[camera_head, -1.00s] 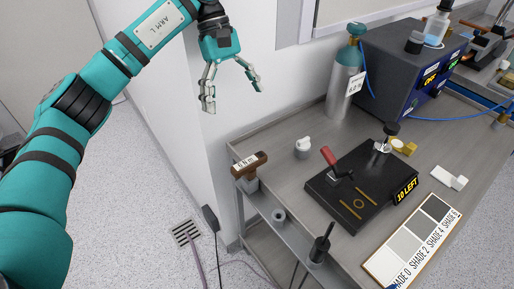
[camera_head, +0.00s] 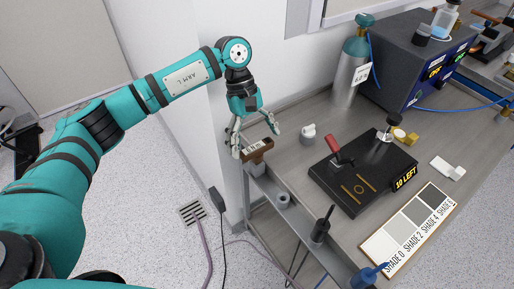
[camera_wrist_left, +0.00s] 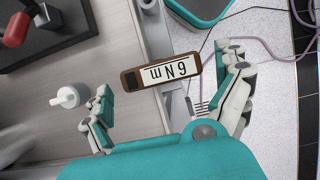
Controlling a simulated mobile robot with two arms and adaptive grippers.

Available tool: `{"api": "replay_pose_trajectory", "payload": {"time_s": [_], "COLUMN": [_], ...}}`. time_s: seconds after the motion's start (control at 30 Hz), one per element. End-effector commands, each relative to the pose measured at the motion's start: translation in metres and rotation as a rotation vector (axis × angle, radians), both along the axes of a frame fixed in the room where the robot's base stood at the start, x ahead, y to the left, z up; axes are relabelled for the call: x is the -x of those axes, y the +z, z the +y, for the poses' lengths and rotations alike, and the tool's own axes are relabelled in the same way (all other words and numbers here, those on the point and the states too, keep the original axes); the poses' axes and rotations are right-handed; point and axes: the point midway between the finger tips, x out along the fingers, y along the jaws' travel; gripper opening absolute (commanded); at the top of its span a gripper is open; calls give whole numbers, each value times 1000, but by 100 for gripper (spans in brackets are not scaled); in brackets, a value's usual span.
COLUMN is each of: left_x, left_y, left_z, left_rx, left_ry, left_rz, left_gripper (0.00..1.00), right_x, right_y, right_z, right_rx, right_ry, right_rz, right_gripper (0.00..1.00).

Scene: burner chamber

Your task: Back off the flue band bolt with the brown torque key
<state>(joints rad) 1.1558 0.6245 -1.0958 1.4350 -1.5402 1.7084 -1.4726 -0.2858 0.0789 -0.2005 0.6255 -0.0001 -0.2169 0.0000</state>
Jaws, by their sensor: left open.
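In the left wrist view the key's handle (camera_wrist_left: 160,74) lies between the open fingers, with no clear contact. I cannot make out which part is the flue band bolt. A black base plate (camera_head: 345,190) on the bench carries a red-handled clamp (camera_head: 338,150). My right gripper is not in view.
A black-handled tool (camera_head: 321,226), a blue-handled tool (camera_head: 370,275) and a grey ring holder (camera_head: 283,200) line the bench's side. A small white pot (camera_head: 308,134) stands near the key. A gas cylinder (camera_head: 350,75) and a dark control box (camera_head: 410,60) stand behind.

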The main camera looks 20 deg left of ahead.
Motion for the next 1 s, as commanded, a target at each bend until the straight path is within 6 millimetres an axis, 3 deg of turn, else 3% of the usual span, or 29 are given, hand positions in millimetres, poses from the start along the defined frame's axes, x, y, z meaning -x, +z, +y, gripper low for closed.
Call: {"api": "replay_pose_trajectory", "payload": {"time_s": [0.03, 0.2, 0.47, 0.83, 1.0], "left_x": [2, 5, 5, 5, 5], "left_y": [-4, -22, -25, -25, -24], "left_z": [-2, -7, -8, -8, -8], "left_rx": [1, 1, 2, 1, 2], "left_ry": [-1, -2, -1, -1, -1], "left_rz": [3, 0, 0, 0, 0], "left_gripper": [100, 100, 99, 50, 50], "right_x": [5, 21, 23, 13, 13], "right_y": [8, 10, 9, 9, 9], "right_z": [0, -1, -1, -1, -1], "right_rx": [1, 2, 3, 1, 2], "right_ry": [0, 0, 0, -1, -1], "right_rz": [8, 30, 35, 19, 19], "right_gripper": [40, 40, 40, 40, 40]}}
